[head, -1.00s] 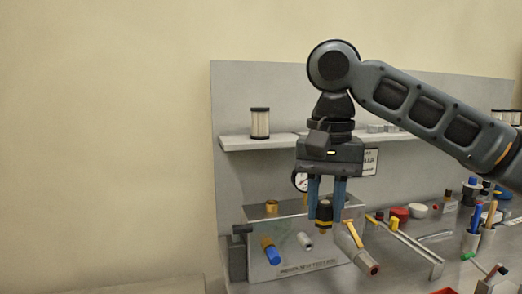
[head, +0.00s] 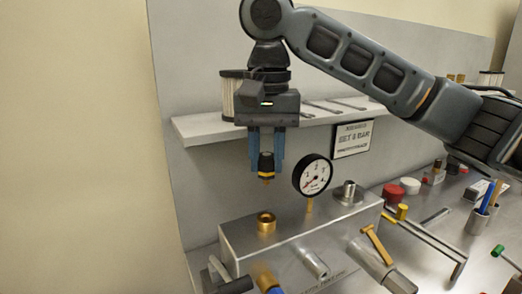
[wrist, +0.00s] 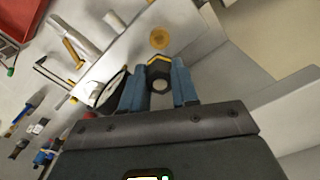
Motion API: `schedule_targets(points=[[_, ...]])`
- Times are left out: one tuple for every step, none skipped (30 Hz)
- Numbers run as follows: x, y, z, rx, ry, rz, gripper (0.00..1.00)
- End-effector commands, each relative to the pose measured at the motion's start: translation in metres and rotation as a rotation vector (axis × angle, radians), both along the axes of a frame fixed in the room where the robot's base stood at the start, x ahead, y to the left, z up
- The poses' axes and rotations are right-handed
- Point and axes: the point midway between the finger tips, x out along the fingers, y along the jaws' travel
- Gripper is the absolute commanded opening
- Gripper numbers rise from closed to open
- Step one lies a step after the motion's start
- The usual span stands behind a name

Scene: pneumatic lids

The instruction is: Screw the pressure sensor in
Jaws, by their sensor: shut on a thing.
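The pressure sensor (head: 266,164) is a small black body with a yellow band and a brass tip pointing down. My gripper (head: 266,158) is shut on it with blue fingers on both sides, and holds it upright in the air. In the wrist view the sensor (wrist: 159,73) sits between the finger tips. Below it in the head view, a brass threaded port (head: 266,222) stands on top of the grey metal manifold block (head: 300,225). The sensor tip is above this port and apart from it. The port also shows in the wrist view (wrist: 160,38).
A round pressure gauge (head: 312,175) stands on the block close to the right of the sensor. A metal fitting (head: 348,193) is farther right. A shelf (head: 200,130) with a white filter runs behind. Tools and caps lie on the bench at right.

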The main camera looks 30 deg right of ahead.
Motion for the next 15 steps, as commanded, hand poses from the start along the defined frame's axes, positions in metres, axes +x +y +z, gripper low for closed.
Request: schedule_targets(points=[[0.0,0.0,0.0,0.0,0.0,0.0,0.0],[0.0,0.0,0.0,0.0,0.0,0.0,0.0],[0.0,0.0,0.0,0.0,0.0,0.0,0.0],[0.0,0.0,0.0,0.0,0.0,0.0,0.0],[0.0,0.0,0.0,0.0,0.0,0.0,0.0],[0.0,0.0,0.001,0.0,0.0,0.0,0.0],[0.0,0.0,0.001,0.001,0.001,0.0,0.0],[0.0,0.0,0.001,0.001,0.001,0.0,0.0],[0.0,0.0,0.002,0.001,0.002,0.0,0.0],[0.0,0.0,0.002,0.002,0.003,0.0,0.0],[0.0,0.0,0.003,0.002,0.003,0.0,0.0],[0.0,0.0,0.003,0.003,0.005,0.0,0.0],[-0.001,0.0,0.004,0.004,0.006,0.001,0.0],[-0.001,0.0,-0.003,0.004,0.007,0.001,0.0],[0.0,0.0,-0.009,0.004,0.006,0.0,0.0]])
